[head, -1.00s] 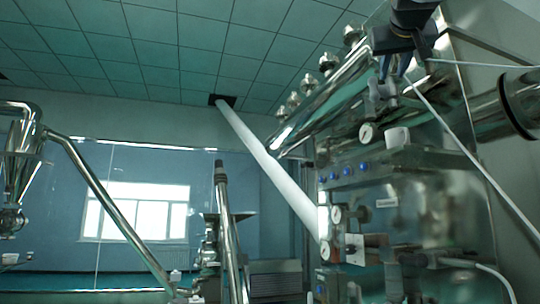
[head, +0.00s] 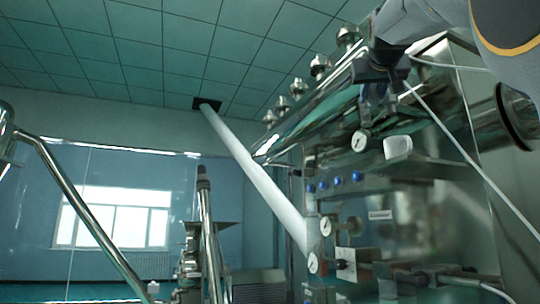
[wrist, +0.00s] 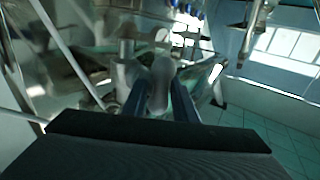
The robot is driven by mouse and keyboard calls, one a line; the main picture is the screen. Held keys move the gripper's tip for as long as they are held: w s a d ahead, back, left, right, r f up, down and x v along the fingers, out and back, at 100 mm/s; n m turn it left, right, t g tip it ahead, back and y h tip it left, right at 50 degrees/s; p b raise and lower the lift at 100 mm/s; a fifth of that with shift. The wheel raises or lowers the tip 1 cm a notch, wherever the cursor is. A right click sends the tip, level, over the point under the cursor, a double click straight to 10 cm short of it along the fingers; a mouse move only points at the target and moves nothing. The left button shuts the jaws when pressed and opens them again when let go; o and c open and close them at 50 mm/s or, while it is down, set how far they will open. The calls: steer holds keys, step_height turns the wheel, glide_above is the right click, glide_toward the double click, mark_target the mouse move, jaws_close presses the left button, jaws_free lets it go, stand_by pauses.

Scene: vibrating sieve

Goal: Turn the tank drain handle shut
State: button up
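The handle is not clear in the head view, where the gripper and dark parts cover that spot.
The steel cylinder (head: 318,101) with several knobs is close on the left. Blue buttons (head: 338,181) sit lower.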

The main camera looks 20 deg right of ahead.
steer(key=shift+p+x, duration=0.55)
steer(key=shift+x, duration=0.95)
steer(key=shift+c, duration=0.4)
jaws_close()
